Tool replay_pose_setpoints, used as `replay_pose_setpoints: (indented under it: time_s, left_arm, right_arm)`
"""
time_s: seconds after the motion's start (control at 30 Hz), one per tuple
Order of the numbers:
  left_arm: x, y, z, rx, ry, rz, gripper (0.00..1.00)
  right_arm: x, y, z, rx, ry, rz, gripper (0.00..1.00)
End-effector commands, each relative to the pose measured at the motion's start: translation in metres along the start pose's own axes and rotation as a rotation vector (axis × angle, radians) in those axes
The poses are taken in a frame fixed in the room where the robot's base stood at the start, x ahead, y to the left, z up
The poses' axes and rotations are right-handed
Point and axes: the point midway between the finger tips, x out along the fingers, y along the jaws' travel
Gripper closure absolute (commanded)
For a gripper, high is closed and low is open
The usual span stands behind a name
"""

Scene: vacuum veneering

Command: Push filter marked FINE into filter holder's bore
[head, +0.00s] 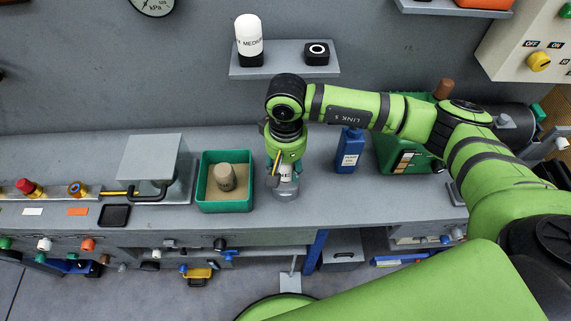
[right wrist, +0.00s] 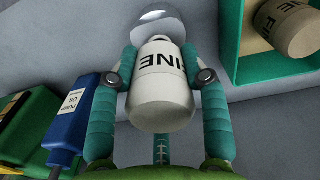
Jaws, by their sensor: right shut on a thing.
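The white filter marked FINE (right wrist: 162,105) is held between the teal fingers of my right gripper (right wrist: 160,68) in the right wrist view. In the head view my right gripper (head: 283,162) points down at the bench, with a bit of the white filter (head: 286,175) showing below it. The round, clear grey filter holder (head: 285,193) stands on the bench directly under the filter; its rim also shows at the filter's far end in the right wrist view (right wrist: 157,16). The bore is hidden, so I cannot tell whether the filter's end is inside it. My left gripper is out of view.
A green tray (head: 224,208) with a brown used filter (head: 226,178) stands close left of the holder. A blue pump oil bottle (head: 349,152) and a green container (head: 420,160) stand to the right. A shelf (head: 283,69) behind holds a MEDIUM filter (head: 249,38).

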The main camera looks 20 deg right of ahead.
Motion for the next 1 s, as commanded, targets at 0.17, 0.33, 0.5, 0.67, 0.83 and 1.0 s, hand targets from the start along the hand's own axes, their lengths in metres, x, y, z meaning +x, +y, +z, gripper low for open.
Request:
replay_pose_setpoints:
  time_s: [0.17,0.33,0.5,0.67,0.83,1.0]
  left_arm:
    - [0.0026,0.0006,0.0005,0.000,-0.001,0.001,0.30]
    - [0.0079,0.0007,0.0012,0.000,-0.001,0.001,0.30]
    - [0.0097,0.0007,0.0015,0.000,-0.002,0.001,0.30]
    - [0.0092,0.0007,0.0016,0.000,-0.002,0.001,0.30]
    - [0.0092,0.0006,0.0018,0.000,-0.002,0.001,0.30]
    - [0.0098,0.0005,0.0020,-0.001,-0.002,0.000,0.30]
  right_arm:
    - [0.0007,0.0000,-0.0003,0.000,0.001,0.000,0.93]
    - [0.0012,0.0002,-0.0007,0.000,0.002,0.001,0.93]
    - [0.0004,0.0002,-0.0003,0.000,0.001,0.001,0.93]
    - [-0.0001,0.0001,-0.0002,0.000,0.000,0.001,0.93]
    - [-0.0001,0.0000,-0.0002,0.000,0.000,0.000,0.93]
    - [0.0002,-0.0001,-0.0002,0.000,0.000,0.000,0.93]
